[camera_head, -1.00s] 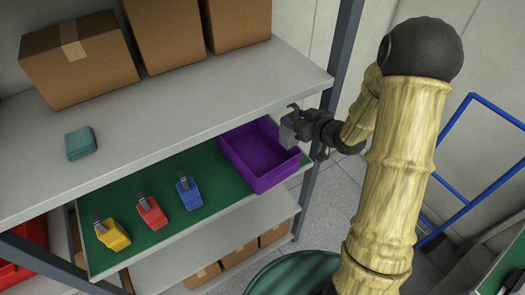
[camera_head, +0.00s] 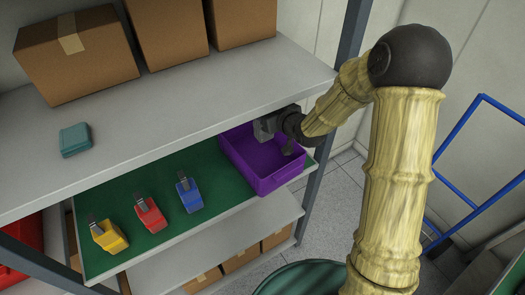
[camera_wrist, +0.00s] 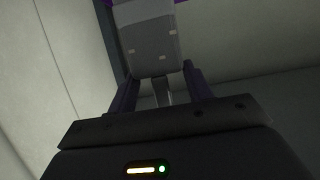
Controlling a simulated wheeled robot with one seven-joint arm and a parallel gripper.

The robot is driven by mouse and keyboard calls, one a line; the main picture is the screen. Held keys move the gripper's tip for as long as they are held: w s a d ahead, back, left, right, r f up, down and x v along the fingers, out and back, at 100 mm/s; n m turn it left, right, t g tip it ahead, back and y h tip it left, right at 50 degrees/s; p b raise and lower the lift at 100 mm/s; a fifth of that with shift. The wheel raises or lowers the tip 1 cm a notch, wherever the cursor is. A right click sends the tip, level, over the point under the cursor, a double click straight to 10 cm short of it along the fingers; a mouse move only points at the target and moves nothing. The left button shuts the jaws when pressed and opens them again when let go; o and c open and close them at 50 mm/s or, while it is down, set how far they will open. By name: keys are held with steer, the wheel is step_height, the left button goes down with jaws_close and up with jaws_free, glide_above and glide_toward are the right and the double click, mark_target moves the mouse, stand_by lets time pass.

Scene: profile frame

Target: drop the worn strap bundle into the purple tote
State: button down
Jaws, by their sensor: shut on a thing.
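The purple tote (camera_head: 262,180) stands open on the right end of the green-topped shelf. My gripper (camera_head: 274,126) is at the tote's far right side, close to the upper shelf's edge. It is shut on a grey, block-shaped bundle (camera_head: 264,129), which looks like the worn strap bundle. In the wrist view the bundle (camera_wrist: 148,45) sits between the two dark fingers (camera_wrist: 157,88). In the head view it overlaps the tote's far end. I cannot tell how high above the tote it is.
Yellow (camera_head: 109,236), red (camera_head: 150,214) and blue (camera_head: 189,195) items with grey metal parts stand on the green shelf (camera_head: 160,180). The upper grey shelf (camera_head: 180,95) overhangs it and carries cardboard boxes (camera_head: 75,55) and a teal block (camera_head: 75,139). A dark upright post (camera_head: 350,45) stands behind my arm.

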steer(key=shift+f+b, duration=1.8)
steer(key=shift+f, duration=1.05)
steer(key=c, duration=0.5)
jaws_free()
steer(key=shift+d, duration=0.1)
steer(key=shift+b+v, duration=2.3)
steer(key=shift+v, duration=6.4)
